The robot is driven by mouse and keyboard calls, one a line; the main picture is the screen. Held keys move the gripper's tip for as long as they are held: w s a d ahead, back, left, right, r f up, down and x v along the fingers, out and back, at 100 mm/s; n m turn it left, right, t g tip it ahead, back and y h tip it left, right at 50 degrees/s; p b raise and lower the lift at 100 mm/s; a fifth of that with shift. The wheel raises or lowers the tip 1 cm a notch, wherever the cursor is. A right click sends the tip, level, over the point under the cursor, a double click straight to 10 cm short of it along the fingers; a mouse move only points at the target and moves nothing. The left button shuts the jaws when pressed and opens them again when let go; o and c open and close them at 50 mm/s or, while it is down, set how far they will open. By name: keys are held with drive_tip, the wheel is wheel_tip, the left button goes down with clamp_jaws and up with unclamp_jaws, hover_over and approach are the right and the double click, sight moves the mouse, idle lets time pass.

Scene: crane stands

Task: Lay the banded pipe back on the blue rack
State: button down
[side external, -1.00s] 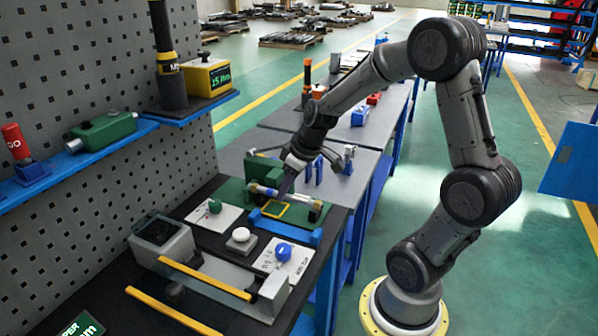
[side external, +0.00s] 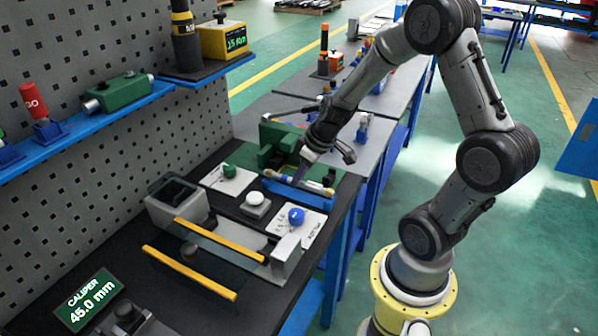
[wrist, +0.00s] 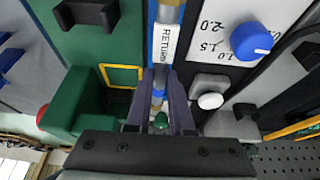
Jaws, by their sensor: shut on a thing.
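The banded pipe (side external: 314,186), with yellow bands near its ends, is held crosswise in my gripper (side external: 304,172). The jaws are shut around its middle. The pipe lies directly over the blue rack (side external: 290,192) in the side view; whether it touches the rack I cannot tell. In the wrist view the pipe (wrist: 158,92) runs up the picture between my gripper's fingers (wrist: 158,112), lined up with blue rack parts (wrist: 151,18). A white RETURN label shows there. The fingers hide part of the pipe.
The green fixture (side external: 275,145) stands just behind the rack. A blue-knob plate (side external: 313,222), a white button block (side external: 256,206) and a green-knob plate (side external: 226,181) lie in front. Grey boxes and yellow rails (side external: 190,273) fill the nearer bench.

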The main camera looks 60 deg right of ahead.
drive_tip(key=c, duration=0.7)
unclamp_jaws()
drive_tip(key=shift+f, duration=0.1)
drive_tip(key=s+a+r+n, duration=0.1)
drive_tip(key=s+a+r, duration=0.1)
drive_tip(key=r, duration=0.6)
drive_tip(key=s+a+r, duration=0.2)
drive_tip(key=r, duration=0.5)
drive_tip(key=s+a+r+n+t, duration=0.25)
drive_tip(key=s+a+r, duration=0.35)
drive_tip(key=a, duration=0.4)
drive_tip(key=shift+s+d+f+m+g, duration=0.1)
drive_tip(key=shift+s+f+m+g, duration=0.1)
drive_tip(key=shift+s+f+m, duration=0.65)
drive_tip(key=shift+s+d+f+m+g, duration=0.1)
drive_tip(key=shift+s+f+m+g, duration=0.2)
drive_tip(key=shift+s, duration=0.95)
drive_tip(key=shift+s+d+f+m+g, duration=0.15)
drive_tip(key=shift+s+f+m, duration=0.45)
drive_tip(key=shift+s, duration=0.45)
